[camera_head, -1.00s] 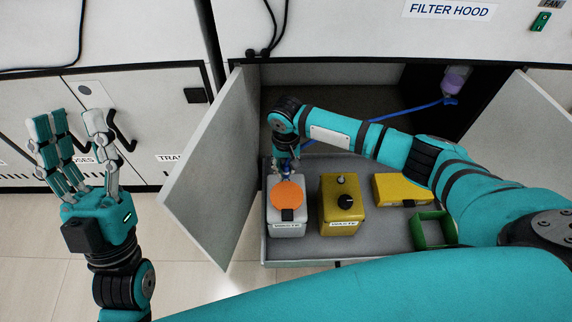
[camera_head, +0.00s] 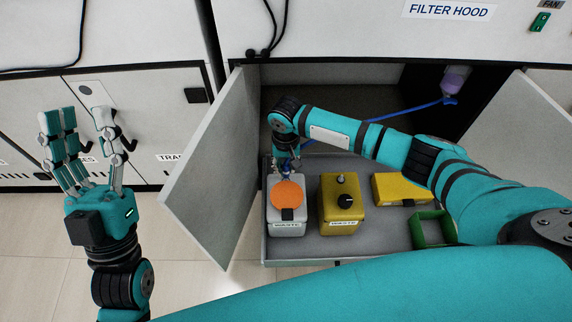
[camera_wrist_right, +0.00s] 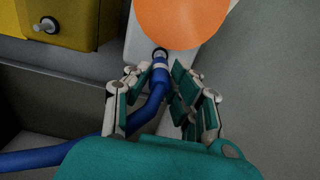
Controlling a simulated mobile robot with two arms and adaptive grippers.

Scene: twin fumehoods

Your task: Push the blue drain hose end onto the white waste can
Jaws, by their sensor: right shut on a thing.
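The white waste can (camera_head: 286,228) with an orange disc (camera_head: 287,194) on top stands at the left of the grey tray. The blue drain hose (camera_head: 422,106) runs from the back right to my right gripper (camera_head: 286,170), behind the can. In the wrist view my right gripper (camera_wrist_right: 163,88) is shut on the hose near its end (camera_wrist_right: 160,66). The end points at a small dark-ringed spout beside the orange disc (camera_wrist_right: 183,18). I cannot tell whether it is on the spout. My left gripper (camera_head: 85,125) is open and empty, far left.
A yellow can (camera_head: 341,215) stands right of the white can, with another yellow container (camera_head: 401,188) and a green frame (camera_head: 433,229) further right. The open cabinet door (camera_head: 215,170) stands close on the left. A purple-white bottle (camera_head: 456,80) hangs at the back.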

